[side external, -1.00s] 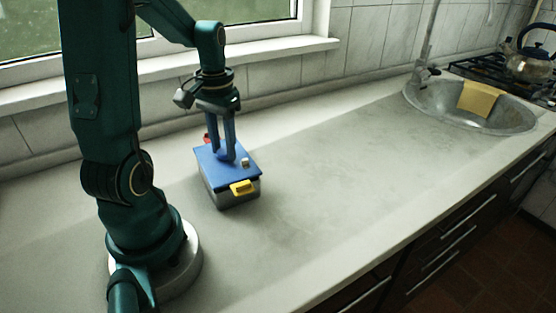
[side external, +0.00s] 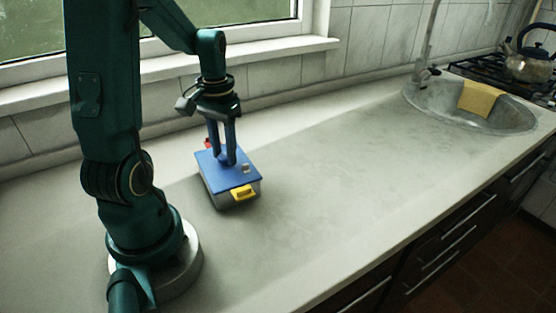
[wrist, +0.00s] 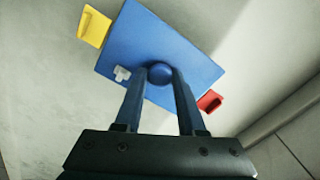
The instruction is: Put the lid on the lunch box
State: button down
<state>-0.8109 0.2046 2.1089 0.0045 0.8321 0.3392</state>
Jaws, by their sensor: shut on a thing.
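The blue lid (side external: 214,176) lies over the top of the grey lunch box (side external: 228,199); whether it sits fully flush all round I cannot tell. A yellow clip (side external: 243,192) is at the near end of the box, and a red clip (side external: 208,143) is at the far end. My gripper (side external: 222,162) points down and is shut on the lid's round blue knob, which shows between the fingers in the wrist view. There the lid (wrist: 150,45) hides most of the box, with the yellow clip (wrist: 93,27) and red clip (wrist: 209,102) sticking out at opposite ends.
The pale counter is clear to the right of the box as far as the sink (side external: 470,108), where a yellow cloth (side external: 480,99) hangs. A kettle (side external: 528,62) stands on the stove beyond. The tiled wall and window sill run behind.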

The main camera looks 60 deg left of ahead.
jog(key=shift+c, duration=2.1)
grip_release()
notch_tip(320, 180, up, 4)
jog(key=shift+f, duration=0.2)
jog(key=shift+d+r, duration=0.1)
jog(key=shift+r, duration=0.55)
jog(key=s+d+r+m+t, duration=0.1)
jog(key=d+r+m+t, duration=0.1)
jog(key=d, duration=0.6)
jog(key=s+d+r+m+t, duration=0.1)
jog(key=d+r+m+t, duration=0.1)
jog(key=d, duration=0.7)
jog(key=shift+s+d+r+m+t, duration=0.15)
jog(key=shift+s+d+m+t, duration=0.2)
jog(key=shift+m+t, duration=0.4)
